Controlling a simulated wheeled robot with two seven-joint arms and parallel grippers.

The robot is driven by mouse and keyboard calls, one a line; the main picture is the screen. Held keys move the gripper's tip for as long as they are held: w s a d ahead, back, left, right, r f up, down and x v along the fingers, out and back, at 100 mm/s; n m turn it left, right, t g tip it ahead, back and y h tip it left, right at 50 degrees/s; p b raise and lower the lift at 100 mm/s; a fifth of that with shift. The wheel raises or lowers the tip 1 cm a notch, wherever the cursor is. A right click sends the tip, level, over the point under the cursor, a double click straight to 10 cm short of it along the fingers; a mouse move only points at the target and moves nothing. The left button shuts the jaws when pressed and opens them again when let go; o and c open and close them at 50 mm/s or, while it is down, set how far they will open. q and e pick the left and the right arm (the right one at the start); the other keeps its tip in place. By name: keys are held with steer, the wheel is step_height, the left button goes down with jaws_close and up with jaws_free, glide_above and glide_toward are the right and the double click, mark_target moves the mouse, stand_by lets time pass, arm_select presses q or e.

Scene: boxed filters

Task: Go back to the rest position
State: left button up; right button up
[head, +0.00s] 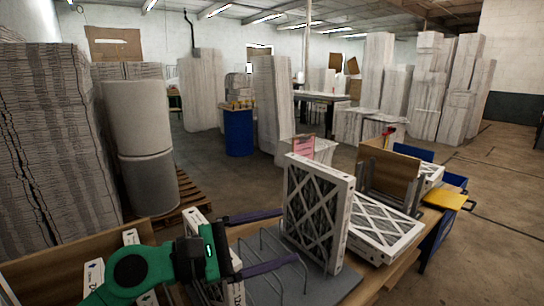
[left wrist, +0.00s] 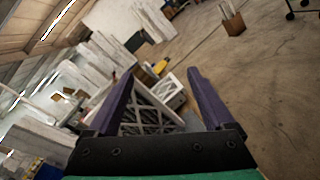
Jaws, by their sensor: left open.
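My left gripper (head: 285,238) reaches in from the lower left of the head view on a green and black arm. Its two long purple fingers are spread apart with nothing between them. A boxed filter (head: 318,212) with a white frame and crossed lattice stands upright just beyond the fingertips. In the left wrist view the purple fingers of the gripper (left wrist: 160,82) frame a white lattice filter (left wrist: 145,121) beyond them. Another filter (head: 372,228) lies flat to the right of the upright one. My right gripper does not show.
A wire rack (head: 262,268) on a grey base is under and beside the fingers. A wooden board (head: 388,172) stands behind the flat filter. Blue bins (head: 412,152) and a yellow piece (head: 448,200) are at the right. Tall filter stacks (head: 50,130) stand left; open floor lies right.

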arm_select(q)
steer(key=w+a+r+n+t+y, duration=0.2)
steer(key=w+a+n+t, duration=0.3)
steer(key=n, duration=0.6)
steer(key=a+r+n+t+y, duration=0.25)
steer(key=n+t, duration=0.45)
steer(key=n, duration=0.4)
steer(key=a+f+n+g+y, duration=0.3)
steer(key=a+f+n+y, duration=1.1)
steer(key=f+n, duration=0.6)
steer(key=s+a+f+n+g+h, duration=0.25)
steer(key=s+f+n+g, duration=0.95)
steer(key=s+f, duration=0.7)
step_height(320, 180, down, 29)
steer(key=s+g+b, duration=0.2)
steer(key=b, duration=0.4)
steer(key=s+a+f+b, duration=0.2)
steer(key=s+f+b, duration=0.2)
steer(key=s+f, duration=1.3)
step_height(320, 180, down, 2)
steer(key=shift+a+f+g, duration=0.1)
steer(key=shift+a+g, duration=0.05)
steer(key=shift+g, duration=0.25)
